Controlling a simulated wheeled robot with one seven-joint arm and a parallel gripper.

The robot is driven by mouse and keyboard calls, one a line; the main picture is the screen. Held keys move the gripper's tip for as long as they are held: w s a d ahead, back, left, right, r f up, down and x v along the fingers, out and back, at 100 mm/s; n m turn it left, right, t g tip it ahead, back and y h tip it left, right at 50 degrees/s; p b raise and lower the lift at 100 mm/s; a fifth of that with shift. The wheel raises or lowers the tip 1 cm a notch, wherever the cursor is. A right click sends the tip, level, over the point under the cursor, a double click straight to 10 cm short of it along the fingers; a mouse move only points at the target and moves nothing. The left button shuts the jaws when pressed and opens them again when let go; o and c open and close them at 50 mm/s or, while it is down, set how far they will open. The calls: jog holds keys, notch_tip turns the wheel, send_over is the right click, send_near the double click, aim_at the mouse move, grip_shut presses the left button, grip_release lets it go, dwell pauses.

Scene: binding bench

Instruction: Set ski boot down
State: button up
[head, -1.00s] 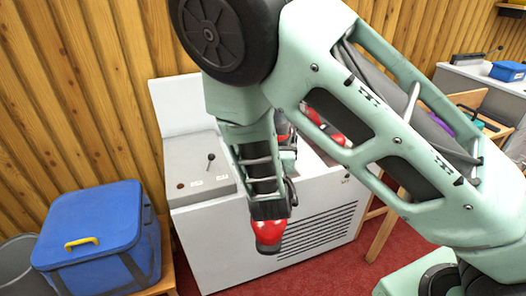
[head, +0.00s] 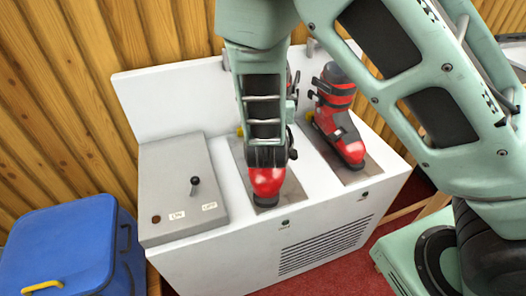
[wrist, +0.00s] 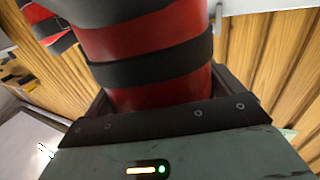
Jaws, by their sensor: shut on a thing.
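A red and black ski boot (head: 266,182) is in my gripper (head: 264,130), upright, with its toe toward the camera. It is at the left metal plate (head: 290,188) on top of the white machine; whether the sole touches the plate I cannot tell. My gripper is shut on the boot's upper part; the arm hides much of the shaft. In the wrist view the red shaft with black straps (wrist: 150,60) fills the space in front of the gripper (wrist: 160,105). A second red and black boot (head: 340,120) stands on the right plate (head: 356,177).
The white machine (head: 235,262) has a raised back panel (head: 165,100) and a grey control box (head: 180,185) with a lever on its left. A blue cooler (head: 65,245) with a yellow handle stands at lower left. A wooden wall is behind.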

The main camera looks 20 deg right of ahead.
jog(key=shift+w+d+f+p, duration=0.1)
jog(key=shift+w+f, duration=0.05)
jog(key=shift+f, duration=1.5)
jog(key=shift+w+d+f+p, duration=0.1)
jog(key=shift+w+f+p, duration=0.1)
jog(key=shift+f, duration=1.4)
jog(key=shift+w+f+p, duration=0.1)
jog(key=shift+w+f, duration=0.05)
jog(key=shift+f, duration=1.6)
jog(key=o, duration=1.7)
jog(key=shift+f, duration=0.1)
jog(key=shift+o, duration=0.2)
